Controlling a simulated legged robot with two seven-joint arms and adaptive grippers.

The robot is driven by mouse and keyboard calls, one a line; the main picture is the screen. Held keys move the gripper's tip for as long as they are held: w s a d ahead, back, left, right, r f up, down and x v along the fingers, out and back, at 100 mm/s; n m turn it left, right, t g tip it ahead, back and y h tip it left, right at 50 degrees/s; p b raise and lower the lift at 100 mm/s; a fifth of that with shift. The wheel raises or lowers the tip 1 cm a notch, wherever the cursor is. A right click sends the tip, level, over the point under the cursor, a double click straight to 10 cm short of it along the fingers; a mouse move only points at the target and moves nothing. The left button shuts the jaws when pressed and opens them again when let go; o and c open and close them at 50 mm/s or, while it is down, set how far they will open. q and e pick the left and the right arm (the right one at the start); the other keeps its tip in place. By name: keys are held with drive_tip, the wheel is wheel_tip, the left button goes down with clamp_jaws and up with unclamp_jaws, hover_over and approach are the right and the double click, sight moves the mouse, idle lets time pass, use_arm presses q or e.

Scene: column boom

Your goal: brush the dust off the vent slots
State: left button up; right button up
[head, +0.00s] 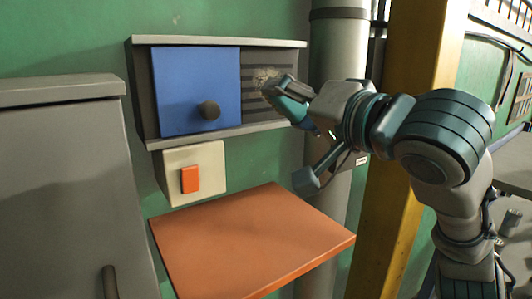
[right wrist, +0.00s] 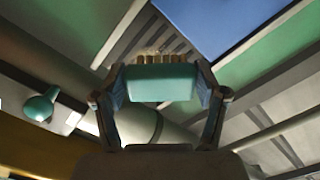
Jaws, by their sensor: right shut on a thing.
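The vent slots (head: 252,97) are dark horizontal lines in a grey panel at the right end of a wall-mounted housing. A pale, tan dust patch (head: 264,74) shows on their upper part, partly beside my gripper. My right gripper (head: 281,88) is in front of the slots at their right side. In the right wrist view it is shut on a brush (right wrist: 160,84) with a teal block and tan bristles (right wrist: 160,59). The bristles point toward the slots (right wrist: 172,38); I cannot tell whether they touch. My left gripper is not in view.
Below are a cream box with an orange switch (head: 190,180) and an orange shelf (head: 250,240). A grey cabinet (head: 65,190) stands left. A grey pipe (head: 335,50) and yellow post (head: 420,50) stand right.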

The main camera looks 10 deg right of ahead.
drive_tip(key=shift+w+d+r, duration=0.2)
drive_tip(key=shift+w+d, duration=0.05)
drive_tip(key=shift+d, duration=0.3)
drive_tip(key=shift+w+d, duration=0.2)
drive_tip(key=shift+d, duration=0.1)
drive_tip(key=shift+w+d+p, duration=0.25)
drive_tip(key=shift+w+p, duration=0.35)
drive_tip(key=shift+w, duration=0.1)
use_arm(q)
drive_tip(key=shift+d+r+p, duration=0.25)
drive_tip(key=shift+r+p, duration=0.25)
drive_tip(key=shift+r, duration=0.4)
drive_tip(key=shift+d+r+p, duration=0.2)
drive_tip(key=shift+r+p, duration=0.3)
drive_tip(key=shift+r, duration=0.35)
use_arm(e)
drive_tip(key=shift+x, duration=2.9)
